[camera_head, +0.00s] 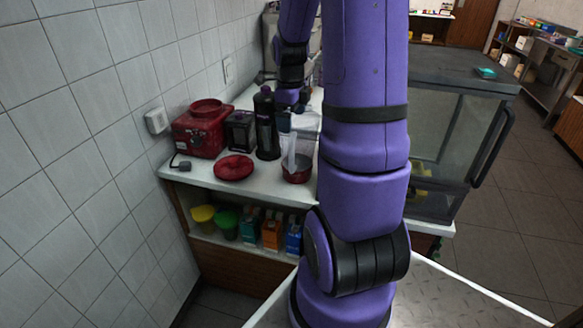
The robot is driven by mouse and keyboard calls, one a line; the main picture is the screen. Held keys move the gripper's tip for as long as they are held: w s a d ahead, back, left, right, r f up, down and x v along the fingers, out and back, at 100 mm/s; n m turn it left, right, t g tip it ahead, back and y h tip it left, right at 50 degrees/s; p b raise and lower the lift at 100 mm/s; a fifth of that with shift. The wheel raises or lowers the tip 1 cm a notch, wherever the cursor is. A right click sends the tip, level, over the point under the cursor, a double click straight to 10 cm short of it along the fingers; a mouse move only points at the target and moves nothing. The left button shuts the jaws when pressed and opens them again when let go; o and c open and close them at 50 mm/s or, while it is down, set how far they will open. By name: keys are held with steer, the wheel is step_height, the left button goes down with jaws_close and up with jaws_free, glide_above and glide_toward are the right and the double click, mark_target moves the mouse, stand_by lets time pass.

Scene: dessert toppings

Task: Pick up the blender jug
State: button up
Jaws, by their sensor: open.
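My gripper (286,119) is small in the view, at the end of my purple arm, above the white counter (207,178). It is open, and its fingers are partly hard to make out. It is just right of a tall black bottle (266,128) and above a red bowl (297,174) with a pale upright piece in it. A dark, squarish, see-through container (240,132) stands left of the bottle, beside a red appliance (202,130) with a round top. I cannot tell for sure which of these is the blender jug. My arm hides part of the counter.
A round red lid or plate (233,168) lies near the counter's front edge. Several cartons and tubs (227,224) fill the shelf below. A glass-sided case (447,130) stands right of my arm.

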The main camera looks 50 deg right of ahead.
mark_target(293, 137)
step_height(293, 137, down, 3)
steer(key=shift+f, duration=0.15)
steer(key=f, duration=0.4)
steer(key=shift+s+f, duration=0.15)
steer(key=shift+s, duration=0.15)
steer(key=shift+d+f, duration=0.1)
steer(key=shift+f, duration=0.5)
steer(key=shift+c, duration=0.2)
